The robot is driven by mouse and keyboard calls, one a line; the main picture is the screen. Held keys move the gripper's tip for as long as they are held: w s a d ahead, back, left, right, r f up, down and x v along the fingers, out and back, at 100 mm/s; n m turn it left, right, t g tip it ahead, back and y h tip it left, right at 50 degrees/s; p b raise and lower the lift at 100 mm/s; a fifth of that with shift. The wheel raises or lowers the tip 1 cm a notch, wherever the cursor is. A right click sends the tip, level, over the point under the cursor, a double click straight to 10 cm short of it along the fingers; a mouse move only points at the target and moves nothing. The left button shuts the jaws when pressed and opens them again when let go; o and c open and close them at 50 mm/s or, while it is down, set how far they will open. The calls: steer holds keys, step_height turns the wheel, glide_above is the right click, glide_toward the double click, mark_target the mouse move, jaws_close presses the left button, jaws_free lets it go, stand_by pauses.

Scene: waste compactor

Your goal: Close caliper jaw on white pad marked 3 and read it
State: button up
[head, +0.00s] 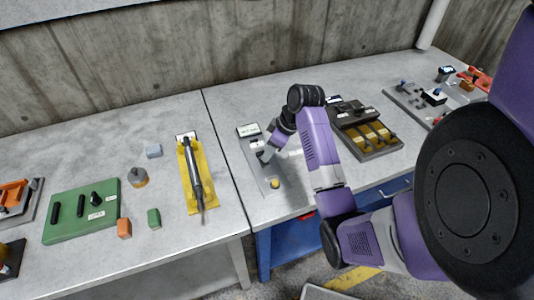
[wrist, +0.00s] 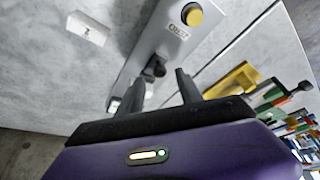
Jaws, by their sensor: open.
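A long grey plate (head: 266,176) lies on the right-hand table, with a yellow round knob (head: 275,183) at its near end. In the wrist view the plate (wrist: 158,38) carries the yellow knob (wrist: 192,15), a small label and a dark knob (wrist: 155,68). This looks like the caliper device; its jaws cannot be made out. My gripper (head: 264,155) is over the plate, open, its fingers (wrist: 158,90) on either side of the dark knob; contact is unclear. A white block (wrist: 88,28) with a small, hard-to-read mark sits apart from the plate on the table.
A white-topped box (head: 248,130) stands at the plate's far end. A yellow tray (head: 187,190) with a grey tool lies left, across the table seam. A dark case with yellow compartments (head: 377,150) is to the right.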

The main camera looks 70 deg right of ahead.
steer(key=shift+x, duration=1.65)
